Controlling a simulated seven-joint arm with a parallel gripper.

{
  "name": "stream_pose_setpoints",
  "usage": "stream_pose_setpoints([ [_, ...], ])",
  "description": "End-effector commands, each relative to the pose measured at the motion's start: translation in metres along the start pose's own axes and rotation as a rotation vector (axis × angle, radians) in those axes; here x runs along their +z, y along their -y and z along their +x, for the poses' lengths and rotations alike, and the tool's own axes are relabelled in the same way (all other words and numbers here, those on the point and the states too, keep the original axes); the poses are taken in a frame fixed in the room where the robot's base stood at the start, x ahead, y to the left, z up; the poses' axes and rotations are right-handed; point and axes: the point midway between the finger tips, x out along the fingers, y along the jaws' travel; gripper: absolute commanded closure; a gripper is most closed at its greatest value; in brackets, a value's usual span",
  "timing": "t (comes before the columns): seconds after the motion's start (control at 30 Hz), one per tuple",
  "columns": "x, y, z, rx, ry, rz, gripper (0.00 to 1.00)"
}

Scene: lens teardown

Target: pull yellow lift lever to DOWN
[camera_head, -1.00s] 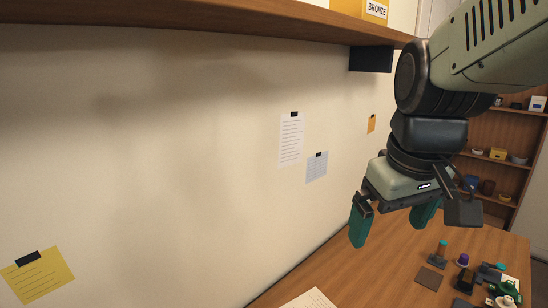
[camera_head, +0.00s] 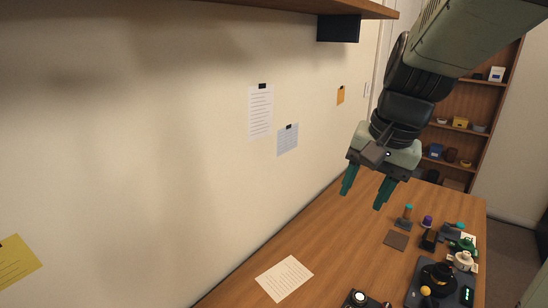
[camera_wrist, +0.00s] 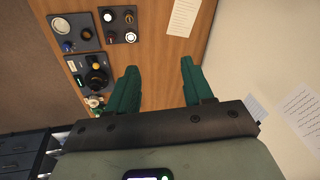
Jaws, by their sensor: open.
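A yellow-orange ball (camera_head: 425,290) sits at the front of a black device (camera_head: 438,276) on a dark base near the table's right edge. It looks like the lever's knob, but its arm and any DOWN mark are too small to make out. The ball also shows in the wrist view (camera_wrist: 97,66), left of my fingers, beside the black device (camera_wrist: 96,79). My gripper (camera_head: 363,197) is open and empty, high above the table and well apart from the device. Its two green fingers also show in the wrist view (camera_wrist: 158,75).
Dark control panels (camera_wrist: 75,33) with knobs and buttons lie near the device. A green and a cream part (camera_head: 463,259), a dark square pad (camera_head: 396,240) and small parts stand behind it. A paper sheet (camera_head: 284,278) lies left. The wall and overhead shelf (camera_head: 330,8) bound the left side.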

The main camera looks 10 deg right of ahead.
Motion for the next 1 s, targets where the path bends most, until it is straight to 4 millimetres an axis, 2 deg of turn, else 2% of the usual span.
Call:
stream_pose_setpoints([
  [0.03, -0.019, -0.011, 0.017, 0.024, 0.031, 0.079, 0.49],
  [0.2, -0.072, -0.056, 0.068, 0.108, 0.088, 0.326, 0.49],
  [0.3, -0.098, -0.090, 0.100, 0.173, 0.107, 0.460, 0.49],
  [0.43, -0.122, -0.139, 0.140, 0.272, 0.117, 0.609, 0.49],
  [0.6, -0.138, -0.191, 0.179, 0.383, 0.114, 0.737, 0.49],
  [0.7, -0.141, -0.209, 0.192, 0.423, 0.110, 0.774, 0.49],
  [1.0, -0.137, -0.226, 0.217, 0.446, 0.109, 0.797, 0.49],
])
